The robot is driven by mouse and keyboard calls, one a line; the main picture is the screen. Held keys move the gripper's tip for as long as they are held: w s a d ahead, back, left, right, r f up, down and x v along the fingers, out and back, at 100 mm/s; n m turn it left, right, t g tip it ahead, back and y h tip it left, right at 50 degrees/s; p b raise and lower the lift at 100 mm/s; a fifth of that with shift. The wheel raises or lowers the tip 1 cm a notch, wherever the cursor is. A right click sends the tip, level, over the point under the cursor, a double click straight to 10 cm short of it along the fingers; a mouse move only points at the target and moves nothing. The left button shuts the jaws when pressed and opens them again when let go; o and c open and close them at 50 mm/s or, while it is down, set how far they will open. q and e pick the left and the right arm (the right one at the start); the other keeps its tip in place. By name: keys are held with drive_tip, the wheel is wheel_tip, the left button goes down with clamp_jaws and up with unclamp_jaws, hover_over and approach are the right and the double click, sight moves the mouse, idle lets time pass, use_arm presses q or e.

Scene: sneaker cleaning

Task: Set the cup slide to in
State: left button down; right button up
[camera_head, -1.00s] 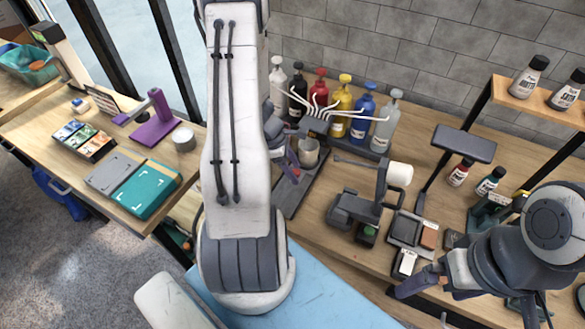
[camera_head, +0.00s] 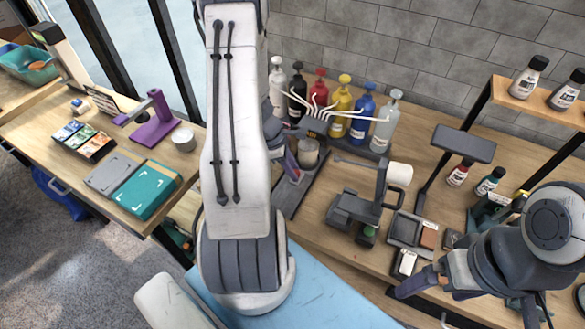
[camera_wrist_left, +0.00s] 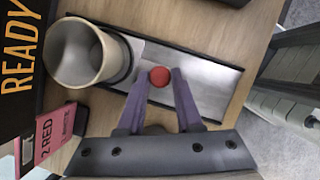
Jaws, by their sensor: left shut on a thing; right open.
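The cup slide (camera_wrist_left: 207,85) is a grey metal plate in a dark frame, filling the middle of the left wrist view. My left gripper (camera_wrist_left: 160,72) has its purple fingers shut on the red knob (camera_wrist_left: 160,77) of the slide. The cup (camera_wrist_left: 75,55), pale and round, stands at the slide's left end in that view. In the head view the cup (camera_head: 309,153) is near the dispenser nozzles, with my left gripper (camera_head: 291,166) close beside it, partly hidden by my arm. My right gripper (camera_head: 430,288) is open at the lower right, apart from the slide.
Several pump bottles (camera_head: 341,110) with long pale nozzles stand behind the cup. A dark stand with a white roller (camera_head: 399,174) is to the right. A pink card reading "2 RED" (camera_wrist_left: 55,135) and a black "READY" sign (camera_wrist_left: 17,60) lie near the cup.

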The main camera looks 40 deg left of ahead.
sight(299, 159)
use_arm(q)
drive_tip(key=shift+w+a+r, duration=0.1)
idle(0.7)
drive_tip(key=w+p, duration=0.2)
drive_tip(key=w, duration=0.1)
drive_tip(key=shift+w+a+r, duration=0.1)
drive_tip(key=shift+a, duration=0.3)
drive_tip(key=shift+w+a, duration=0.1)
drive_tip(key=shift+w, duration=0.2)
drive_tip(key=c, duration=0.6)
unclamp_jaws()
drive_tip(key=shift+w, duration=0.1)
drive_tip(key=v, duration=1)
drive_tip(key=shift+r, duration=0.1)
